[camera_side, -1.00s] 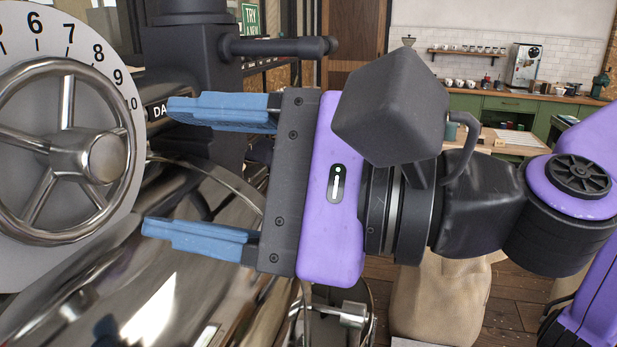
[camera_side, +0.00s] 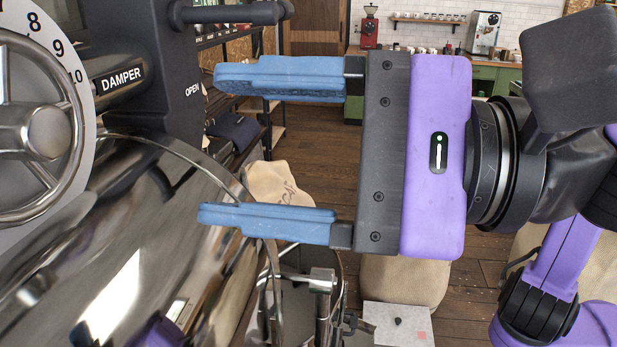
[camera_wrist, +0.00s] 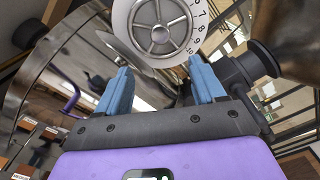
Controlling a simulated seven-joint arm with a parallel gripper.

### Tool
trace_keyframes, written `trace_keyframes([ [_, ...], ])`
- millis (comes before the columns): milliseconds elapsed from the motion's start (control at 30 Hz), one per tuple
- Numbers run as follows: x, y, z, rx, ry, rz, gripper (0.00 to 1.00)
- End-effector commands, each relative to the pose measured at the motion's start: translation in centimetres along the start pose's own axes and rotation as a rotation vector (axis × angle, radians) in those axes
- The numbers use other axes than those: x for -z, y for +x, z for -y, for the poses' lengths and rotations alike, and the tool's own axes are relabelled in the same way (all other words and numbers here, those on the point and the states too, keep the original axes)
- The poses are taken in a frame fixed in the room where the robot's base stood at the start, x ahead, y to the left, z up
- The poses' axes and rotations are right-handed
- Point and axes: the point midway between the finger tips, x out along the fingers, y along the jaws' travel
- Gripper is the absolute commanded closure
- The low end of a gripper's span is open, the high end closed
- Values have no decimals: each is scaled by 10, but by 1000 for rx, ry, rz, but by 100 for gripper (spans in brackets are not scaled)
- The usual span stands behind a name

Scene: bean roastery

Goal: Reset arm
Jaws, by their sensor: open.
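My gripper (camera_side: 240,148) is open and empty in the side view, with its two blue fingers wide apart and pointing left. It is clear of the damper handwheel (camera_side: 35,130), which stands to its left on a numbered dial. The wheel is cut off by the left picture edge there. In the wrist view, my gripper (camera_wrist: 160,92) also shows open, with nothing between the fingers. The silver handwheel (camera_wrist: 160,28) is beyond the fingertips, at the top, with its numbered dial.
A polished metal drum (camera_side: 130,260) fills the lower left, partly behind the lower finger. A dark horizontal handle (camera_side: 235,13) juts out above the upper finger. A burlap sack (camera_side: 280,184) stands behind the fingers. Wooden floor (camera_side: 325,145) shows behind.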

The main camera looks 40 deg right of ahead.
Motion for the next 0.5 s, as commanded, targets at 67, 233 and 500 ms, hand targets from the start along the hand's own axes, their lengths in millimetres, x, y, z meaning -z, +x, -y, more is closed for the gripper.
trace_keyframes([
  [67,0,0,0,0,2,-1,31],
  [233,26,4,-4,-29,111,-66,31],
  [500,140,-3,-25,-74,678,-418,31],
])
